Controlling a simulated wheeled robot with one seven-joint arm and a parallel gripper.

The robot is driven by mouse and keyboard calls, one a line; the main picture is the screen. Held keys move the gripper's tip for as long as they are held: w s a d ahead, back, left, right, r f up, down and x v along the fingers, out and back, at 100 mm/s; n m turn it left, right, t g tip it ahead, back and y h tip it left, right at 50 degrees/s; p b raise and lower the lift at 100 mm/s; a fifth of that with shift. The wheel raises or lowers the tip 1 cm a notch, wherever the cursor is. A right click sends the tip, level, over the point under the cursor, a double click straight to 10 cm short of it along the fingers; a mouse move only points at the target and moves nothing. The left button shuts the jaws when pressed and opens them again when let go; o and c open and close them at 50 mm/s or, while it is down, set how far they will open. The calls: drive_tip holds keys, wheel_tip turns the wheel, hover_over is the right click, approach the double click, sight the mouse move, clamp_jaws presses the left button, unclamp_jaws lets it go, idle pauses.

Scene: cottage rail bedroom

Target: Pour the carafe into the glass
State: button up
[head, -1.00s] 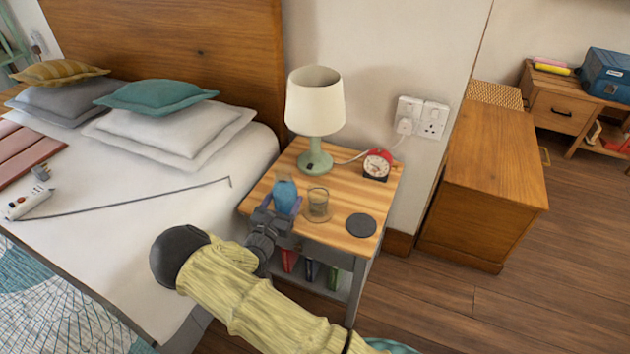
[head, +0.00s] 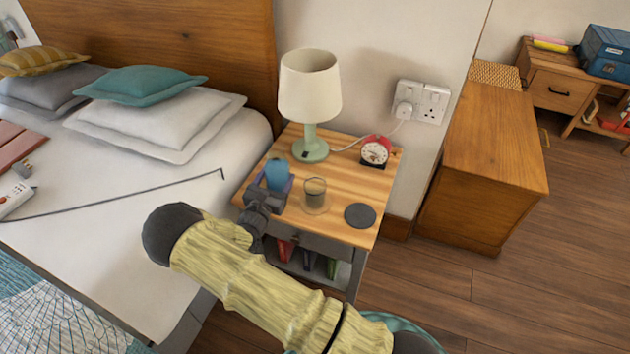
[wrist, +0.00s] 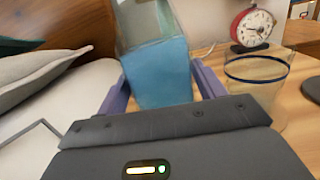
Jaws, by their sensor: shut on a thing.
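The carafe (head: 278,176) is clear with blue liquid inside. It stands between the fingers of my gripper (head: 269,190), over the left side of the nightstand. In the wrist view the carafe (wrist: 158,72) looks nearly upright with the purple fingers (wrist: 160,88) shut on its sides; its top is cut off. The glass (head: 314,194) stands on the nightstand just right of the carafe, apart from it. In the wrist view the glass (wrist: 258,88) has a dark blue band near its rim, and I see no blue liquid in it. I cannot tell whether the carafe touches the tabletop.
The nightstand (head: 343,222) also holds a lamp (head: 310,95) at the back, a red alarm clock (head: 375,151) at back right and a dark round coaster (head: 360,215) at front right. The bed (head: 150,210) lies close on the left. A cable runs from lamp to wall socket.

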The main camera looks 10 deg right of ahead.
drive_tip(key=shift+r+m+g+h+b, duration=0.2)
drive_tip(key=shift+m+b, duration=0.35)
drive_tip(key=shift+m, duration=0.4)
drive_tip(key=shift+r+m+g+h+b, duration=0.15)
drive_tip(key=shift+m+b, duration=0.4)
drive_tip(key=shift+m, duration=0.4)
drive_tip(key=m+b, duration=0.3)
drive_tip(key=shift+s+d+m+g, duration=0.1)
drive_tip(key=shift+d+m+g, duration=0.2)
drive_tip(key=shift+m, duration=0.1)
drive_tip(key=shift+a+f+m+b, duration=0.15)
drive_tip(key=shift+m+b, duration=0.4)
drive_tip(key=shift+m, duration=0.05)
drive_tip(key=shift+a+f+m+b, duration=0.2)
drive_tip(key=shift+a+m+b, duration=0.25)
drive_tip(key=shift+m+b, duration=0.45)
drive_tip(key=shift+w+a+r+m, duration=0.1)
drive_tip(key=shift+w+r+m, duration=0.25)
drive_tip(key=shift+r+m, duration=0.55)
drive_tip(key=shift+a+f+m, duration=0.1)
drive_tip(key=shift+f+m, duration=0.05)
drive_tip(key=shift+m, duration=0.15)
drive_tip(key=shift+w+a+m+y+b, duration=0.1)
drive_tip(key=shift+m+y+b, duration=0.2)
drive_tip(key=shift+m+y, duration=0.25)
drive_tip(key=shift+d+r+m+g+b, duration=0.25)
drive_tip(key=shift+d+r+m+b, duration=0.05)
drive_tip(key=shift+r+m+b, duration=0.35)
drive_tip(key=shift+a+f+p, duration=0.1)
drive_tip(key=shift+p, duration=0.25)
